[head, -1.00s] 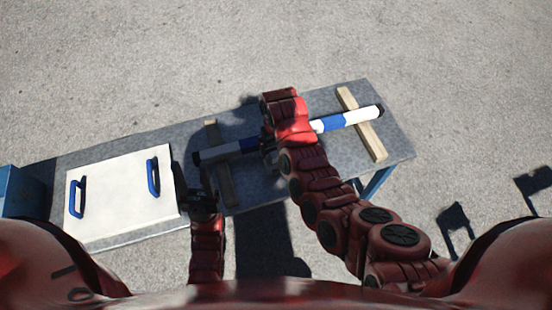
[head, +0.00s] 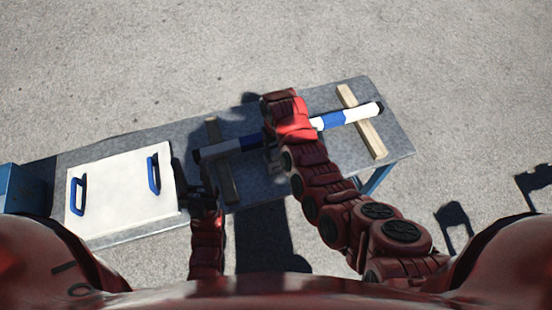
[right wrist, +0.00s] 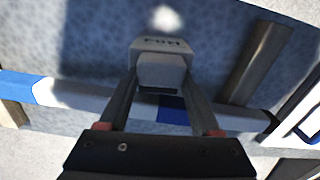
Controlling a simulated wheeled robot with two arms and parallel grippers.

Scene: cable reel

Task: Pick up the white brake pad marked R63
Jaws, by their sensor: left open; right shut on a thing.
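A pale grey-white block (right wrist: 161,48), which looks like the brake pad, sits between the fingertips of my right gripper (right wrist: 160,82) in the right wrist view. The gripper is shut on it. Dark lettering shows on its top edge, but I cannot read it for certain. In the head view my right gripper (head: 271,157) is largely hidden under its own arm, over the table beside the striped bar. My left gripper (head: 202,194) is open, near the table's front edge between the white board and the bar's left end.
A blue, white and black bar (head: 347,116) lies across two wooden strips (head: 374,138) on the grey table (head: 396,140). A white board (head: 118,195) with two blue handles lies at the left. A blue box (head: 18,190) stands at the far left.

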